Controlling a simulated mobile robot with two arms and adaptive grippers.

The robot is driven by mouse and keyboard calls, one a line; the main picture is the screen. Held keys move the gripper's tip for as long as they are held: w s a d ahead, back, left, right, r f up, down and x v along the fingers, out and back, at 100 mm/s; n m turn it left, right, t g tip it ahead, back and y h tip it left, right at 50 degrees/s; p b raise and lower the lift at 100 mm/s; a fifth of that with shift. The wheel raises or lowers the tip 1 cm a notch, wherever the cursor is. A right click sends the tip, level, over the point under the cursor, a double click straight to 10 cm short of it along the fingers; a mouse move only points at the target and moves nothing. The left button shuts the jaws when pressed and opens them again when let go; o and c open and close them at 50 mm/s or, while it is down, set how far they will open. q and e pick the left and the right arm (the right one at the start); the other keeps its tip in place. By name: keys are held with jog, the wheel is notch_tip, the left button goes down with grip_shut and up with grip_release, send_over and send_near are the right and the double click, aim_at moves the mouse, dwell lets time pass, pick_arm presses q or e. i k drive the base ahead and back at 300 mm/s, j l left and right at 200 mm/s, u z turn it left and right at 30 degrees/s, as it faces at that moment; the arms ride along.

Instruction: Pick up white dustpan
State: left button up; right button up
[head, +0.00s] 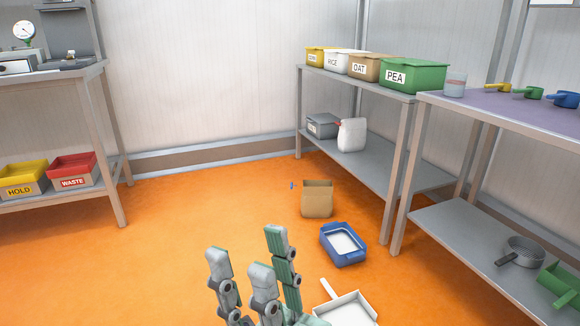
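The white dustpan (347,311) lies on the orange floor at the bottom of the head view. Its handle points up and left, and its near part is cut off by the picture's lower edge. My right gripper (250,252) rises from the bottom edge, to the left of the dustpan in the picture. Its several grey and green jointed fingers stand apart with nothing between them. No contact with the dustpan shows. My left gripper is out of view.
A blue tray (345,259) with a white inside lies just beyond the dustpan. A brown box (317,201) stands behind it. Metal shelves (470,242) line the right side, and a bench (72,198) stands at left. The floor (190,220) between is mostly clear.

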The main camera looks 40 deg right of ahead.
aim_at(350, 309)
jog(key=i+z, duration=0.4)
jog(key=i, duration=0.7)
jog(key=i+j, duration=0.15)
jog(key=i, duration=0.75)
jog(key=i+j+u, duration=0.15)
jog(key=i, duration=0.75)
jog(key=z, duration=2.4)
jog(key=i+l+z, duration=0.1)
jog(key=z, duration=0.35)
jog(key=i+l+z, duration=0.1)
jog(key=z, duration=0.4)
jog(key=i+z, duration=0.2)
jog(key=z, duration=0.25)
